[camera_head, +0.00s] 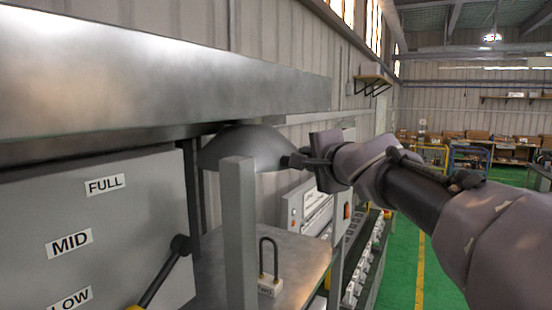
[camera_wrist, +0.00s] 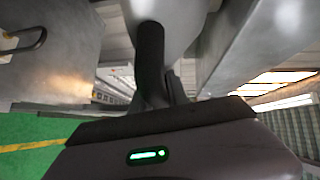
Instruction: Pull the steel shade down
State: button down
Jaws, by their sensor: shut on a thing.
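The steel shade (camera_head: 250,147) is a grey dome under the long steel beam, above a metal shelf. Its pale underside or rim also shows at the top of the wrist view (camera_wrist: 168,12). My gripper (camera_head: 292,160) reaches in from the right and is shut at the shade's right edge. In the wrist view, the dark fingers (camera_wrist: 160,75) extend up to the shade. The exact part held is hidden by the fingers.
A steel beam (camera_head: 150,75) runs above the shade. A grey post (camera_head: 238,225) stands in front of it. A weight with a loop handle (camera_head: 270,285) sits on the shelf (camera_head: 300,252) below. Left is a panel (camera_head: 60,205) marked FULL, MID and LOW with a lever (camera_head: 165,272).

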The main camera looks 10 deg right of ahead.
notch_tip(320, 180, down, 14)
jog(key=b, duration=1.4)
jog(key=c, duration=1.3)
grip_release()
jog(key=shift+r, duration=0.15)
